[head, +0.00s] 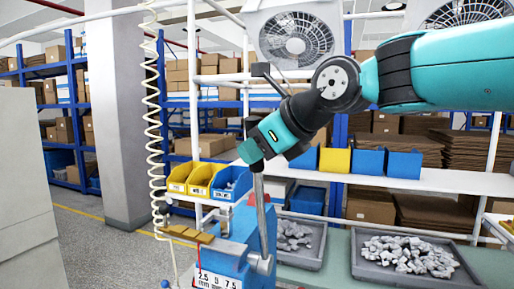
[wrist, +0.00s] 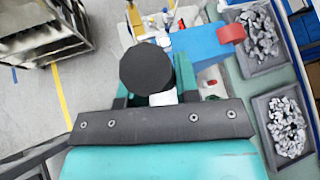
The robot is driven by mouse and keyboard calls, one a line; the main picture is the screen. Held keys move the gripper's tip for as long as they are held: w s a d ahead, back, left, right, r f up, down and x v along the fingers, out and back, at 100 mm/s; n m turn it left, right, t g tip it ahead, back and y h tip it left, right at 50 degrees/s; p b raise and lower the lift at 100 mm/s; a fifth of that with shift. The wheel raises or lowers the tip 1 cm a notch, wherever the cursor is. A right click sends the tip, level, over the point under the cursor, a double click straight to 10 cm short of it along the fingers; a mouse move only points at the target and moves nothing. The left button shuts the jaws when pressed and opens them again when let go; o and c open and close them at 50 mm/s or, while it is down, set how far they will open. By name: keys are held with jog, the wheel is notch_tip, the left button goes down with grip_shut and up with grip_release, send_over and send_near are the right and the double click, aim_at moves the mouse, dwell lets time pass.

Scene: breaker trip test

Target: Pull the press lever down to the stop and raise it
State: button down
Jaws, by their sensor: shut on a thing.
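The press lever (head: 263,215) is a grey metal rod standing nearly upright at the right side of the blue press (head: 225,255). My gripper (head: 257,160) is at the lever's top end and is shut on it. In the wrist view, the lever's round black knob (wrist: 147,68) sits between the teal fingers of my gripper (wrist: 150,92). The knob hides most of the rod below it there. The blue press body also shows in the wrist view (wrist: 205,42), beyond the knob. The lever's lower end meets a pivot on the press side.
Two grey trays of metal parts, one (head: 300,243) beside the press and one (head: 405,258) farther right, lie on the green bench. Yellow and blue bins (head: 205,180) stand behind the press. A coiled cream hose (head: 155,120) hangs at left. The floor at left is clear.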

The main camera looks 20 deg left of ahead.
jog(key=c, duration=0.8)
grip_release()
jog(key=shift+c, duration=0.2)
jog(key=shift+s+d+r+b, duration=0.1)
jog(key=shift+d+r+b, duration=0.05)
jog(key=shift+d+b, duration=0.2)
jog(key=b+v, duration=0.2)
jog(key=v, duration=1.4)
jog(key=shift+d+r, duration=0.2)
jog(key=shift+d, duration=0.05)
jog(key=shift+f, duration=0.1)
